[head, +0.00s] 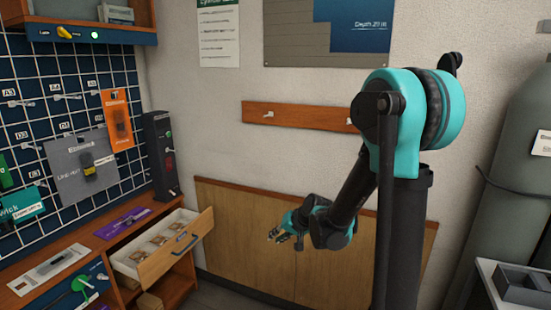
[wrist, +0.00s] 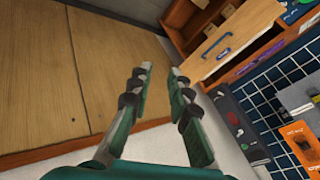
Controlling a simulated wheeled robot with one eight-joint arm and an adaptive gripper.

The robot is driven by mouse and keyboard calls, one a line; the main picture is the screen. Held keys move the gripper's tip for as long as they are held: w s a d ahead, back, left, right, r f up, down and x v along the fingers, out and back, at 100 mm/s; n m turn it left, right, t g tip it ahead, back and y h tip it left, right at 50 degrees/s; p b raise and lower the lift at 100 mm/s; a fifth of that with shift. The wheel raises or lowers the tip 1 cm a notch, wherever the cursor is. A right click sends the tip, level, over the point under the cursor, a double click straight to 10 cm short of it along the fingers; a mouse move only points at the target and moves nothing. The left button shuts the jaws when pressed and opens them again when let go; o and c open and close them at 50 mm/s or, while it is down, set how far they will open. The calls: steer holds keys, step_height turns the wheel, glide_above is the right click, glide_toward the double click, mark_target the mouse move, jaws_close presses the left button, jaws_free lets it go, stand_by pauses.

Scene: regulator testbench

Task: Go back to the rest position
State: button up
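My gripper (head: 279,236) hangs in free air in front of the wooden wall panel, to the right of the open drawer. In the wrist view my gripper (wrist: 160,75) has its two fingers spread apart, with nothing between them. My teal and black arm reaches down and to the left from its upper joint in the head view. The gripper touches nothing that I can see.
The open drawer (head: 137,264) sticks out from the wooden bench (head: 95,245) and holds several small items. A pegboard grid (head: 65,117) with hanging packs is at the left. A grey cylinder (head: 510,190) and a grey tray (head: 520,286) stand at the right.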

steer(key=s+d+f+g+h, duration=0.1)
steer(key=s+d+h, duration=0.5)
steer(key=s+d, duration=1.2)
steer(key=s+f, duration=0.1)
steer(key=s, duration=0.3)
steer(key=shift+d+f+n, duration=0.2)
steer(key=shift+d+n, duration=0.1)
steer(key=shift+d, duration=0.05)
steer(key=shift+a, duration=0.1)
